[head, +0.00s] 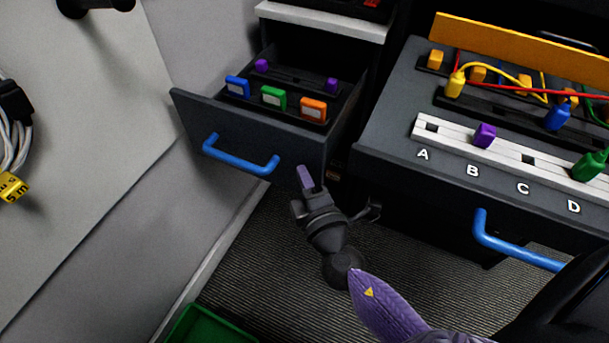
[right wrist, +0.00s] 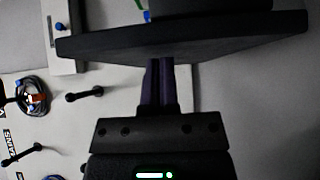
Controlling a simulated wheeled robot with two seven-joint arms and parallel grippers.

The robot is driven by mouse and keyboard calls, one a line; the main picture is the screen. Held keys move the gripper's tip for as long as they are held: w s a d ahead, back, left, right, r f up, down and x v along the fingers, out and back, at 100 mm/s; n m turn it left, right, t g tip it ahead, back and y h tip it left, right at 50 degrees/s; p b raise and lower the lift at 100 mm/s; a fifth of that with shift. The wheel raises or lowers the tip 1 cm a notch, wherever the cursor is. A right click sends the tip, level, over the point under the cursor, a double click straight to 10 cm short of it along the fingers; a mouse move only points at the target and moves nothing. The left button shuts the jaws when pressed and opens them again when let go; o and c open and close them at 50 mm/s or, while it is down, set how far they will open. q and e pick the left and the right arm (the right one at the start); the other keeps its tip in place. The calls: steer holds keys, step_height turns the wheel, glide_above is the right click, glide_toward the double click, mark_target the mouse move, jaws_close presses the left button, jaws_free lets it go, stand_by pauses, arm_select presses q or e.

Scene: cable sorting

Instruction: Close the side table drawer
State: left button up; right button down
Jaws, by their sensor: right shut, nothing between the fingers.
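The side table drawer (head: 243,133) stands pulled out at the upper left, its dark front panel facing me. A blue bar handle (head: 240,157) is on that front. Blue, green and orange labelled pieces and two small purple ones sit inside. My right gripper (head: 305,178) is shut and empty just in front of the right end of the drawer front. In the right wrist view its fingers (right wrist: 159,82) reach up to a dark panel (right wrist: 180,36), seemingly the drawer front. I cannot tell whether they touch it. My left gripper is not in view.
A dark unit with slots lettered A to D (head: 400,130) holds colored plugs and cables at right; its blue handle (head: 515,245) sticks out. A grey wall panel (head: 75,160) with a coiled cable stands at left. A green bin (head: 208,326) is at the bottom.

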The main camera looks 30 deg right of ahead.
mark_target(343, 114)
arm_select(q)
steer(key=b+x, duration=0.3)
steer(key=b, duration=0.1)
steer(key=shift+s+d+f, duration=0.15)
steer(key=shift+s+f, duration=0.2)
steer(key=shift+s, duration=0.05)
arm_select(e)
steer(key=w+d, duration=0.4)
steer(key=d, duration=0.1)
steer(key=w+d, duration=0.3)
steer(key=d, duration=0.2)
steer(key=w+d, duration=0.4)
steer(key=d, duration=0.1)
steer(key=shift+w, duration=0.3)
